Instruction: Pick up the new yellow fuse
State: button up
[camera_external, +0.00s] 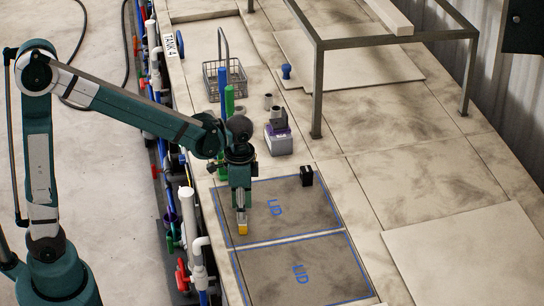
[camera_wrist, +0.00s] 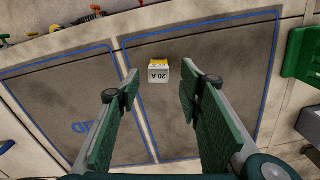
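A small block-shaped fuse (camera_wrist: 158,73), grey-white with a yellow end and the marking "20 A", shows in the wrist view on the dark, blue-outlined lid surface. In the external view its yellow part (camera_external: 242,229) shows just below my gripper (camera_external: 241,208). My gripper (camera_wrist: 162,80) is open in the wrist view, its two green-padded fingers spread apart. The fuse appears in the gap between the fingertips, nearer the left finger, with no visible contact. The exact height of the fingertips above the fuse cannot be told.
Two lids (camera_external: 318,270) lie side by side. A small black block (camera_external: 306,176) stands at the upper lid's right edge. A grey and purple device (camera_external: 279,140), a wire basket (camera_external: 224,80) and a metal frame (camera_external: 318,90) stand farther back. Pipes (camera_external: 190,225) run along the left.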

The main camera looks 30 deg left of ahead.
jog(key=shift+f, duration=0.1)
jog(key=shift+d+f, duration=0.15)
jog(key=shift+f, duration=2.35)
jog(key=c, duration=1)
